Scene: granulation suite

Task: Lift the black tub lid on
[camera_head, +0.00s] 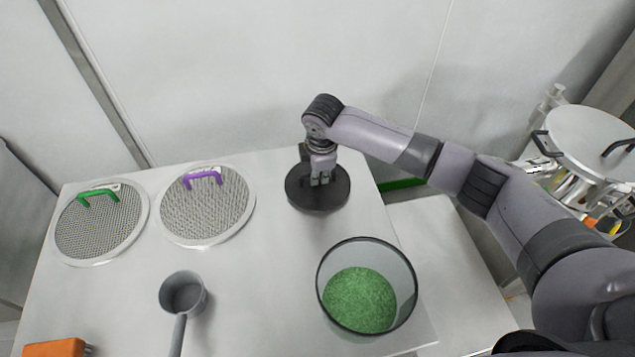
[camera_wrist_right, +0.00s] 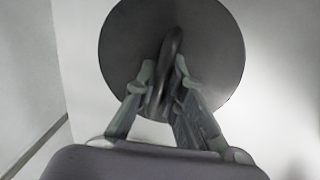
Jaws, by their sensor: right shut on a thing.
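The black tub lid (camera_head: 335,200) is a round dark disc at the back right of the white table. It fills the upper middle of the right wrist view (camera_wrist_right: 125,50), with a dark loop handle (camera_wrist_right: 172,55) standing on it. My right gripper (camera_head: 321,178) is over the lid's middle, its fingers shut on the handle, one on each side (camera_wrist_right: 163,75). I cannot tell whether the lid touches the table. A clear tub (camera_head: 400,265) holding green granules (camera_head: 358,298) stands open in front and to the right of the lid. My left gripper is not in view.
Two round mesh sieves lie on the left, one with a green handle (camera_head: 98,196) and one with a purple handle (camera_head: 203,178). A grey scoop (camera_head: 183,292) and an orange object (camera_head: 55,349) are near the front. A steel vessel (camera_head: 585,140) stands at the far right.

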